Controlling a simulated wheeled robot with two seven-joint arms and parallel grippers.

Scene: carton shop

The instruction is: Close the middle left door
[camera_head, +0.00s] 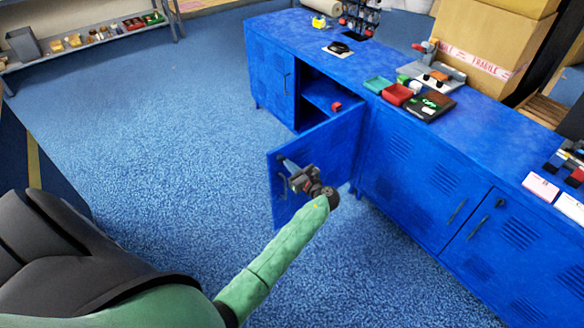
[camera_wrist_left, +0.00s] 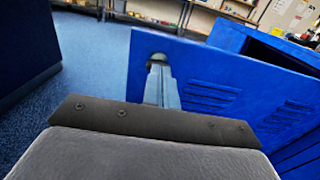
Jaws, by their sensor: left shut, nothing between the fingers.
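The middle left door (camera_head: 342,146) of the blue cabinet stands wide open, swung out into the room, with the shelf space behind it exposed. In the left wrist view the door (camera_wrist_left: 205,75) shows its slotted vents. My right gripper is not in view.
The blue cabinet (camera_head: 285,37) has other closed doors on both sides. A small red object (camera_head: 336,106) sits inside the open compartment. Green and red trays (camera_head: 397,94) and large cardboard boxes (camera_head: 490,35) stand on top. Blue floor (camera_head: 150,120) is clear left of the door.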

